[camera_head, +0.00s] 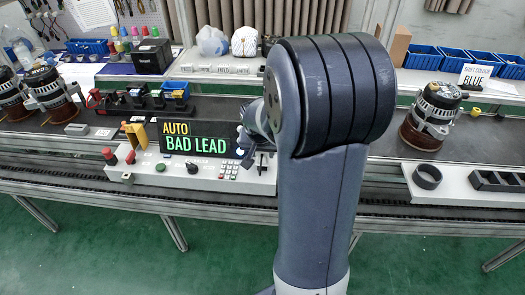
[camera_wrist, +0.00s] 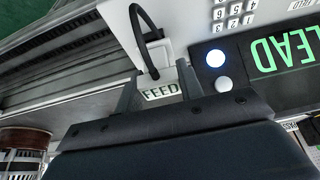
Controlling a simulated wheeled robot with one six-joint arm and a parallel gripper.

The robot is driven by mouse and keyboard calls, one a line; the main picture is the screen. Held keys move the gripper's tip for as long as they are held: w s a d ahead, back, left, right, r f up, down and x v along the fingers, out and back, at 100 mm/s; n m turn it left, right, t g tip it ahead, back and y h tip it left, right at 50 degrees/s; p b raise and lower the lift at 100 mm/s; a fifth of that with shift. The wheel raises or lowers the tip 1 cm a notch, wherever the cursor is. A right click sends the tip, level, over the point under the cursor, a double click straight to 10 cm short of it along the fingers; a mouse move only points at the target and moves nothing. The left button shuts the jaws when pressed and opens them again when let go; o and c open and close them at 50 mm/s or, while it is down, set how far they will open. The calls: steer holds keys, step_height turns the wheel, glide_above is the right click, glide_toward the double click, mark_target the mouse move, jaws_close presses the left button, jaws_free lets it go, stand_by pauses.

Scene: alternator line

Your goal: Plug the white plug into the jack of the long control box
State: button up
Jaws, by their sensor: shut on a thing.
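The long control box (camera_head: 205,178) lies along the front of the conveyor, with a dark display reading AUTO, BAD LEAD. In the wrist view its white panel (camera_wrist: 180,22) fills the top. My gripper (camera_wrist: 160,85) is at the box's right end, its two grey fingers closed in around a small white piece marked FEED. I take this to be the white plug (camera_wrist: 162,91); most of it is hidden by the gripper. A black cable (camera_wrist: 138,25) loops over the panel and drops between the fingers. I cannot make out the jack, nor whether the plug touches the box.
A blue-white lit lamp (camera_wrist: 215,58) and a white knob (camera_wrist: 223,84) sit close right of the fingers. Alternators (camera_head: 432,115) stand at both sides. A black ring (camera_head: 427,176) lies at right.

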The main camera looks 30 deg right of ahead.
steer(key=shift+f+b, duration=0.4)
steer(key=shift+f, duration=0.1)
steer(key=o, duration=1.1)
steer(key=shift+c, duration=0.2)
steer(key=p+v, duration=0.1)
steer(key=v, duration=1)
steer(key=shift+w+d+f, duration=0.1)
steer(key=shift+f, duration=0.05)
steer(key=b+x, duration=0.1)
steer(key=x, duration=1)
steer(key=shift+r+p, duration=0.5)
steer(key=shift+r, duration=0.15)
steer(key=shift+f, duration=0.1)
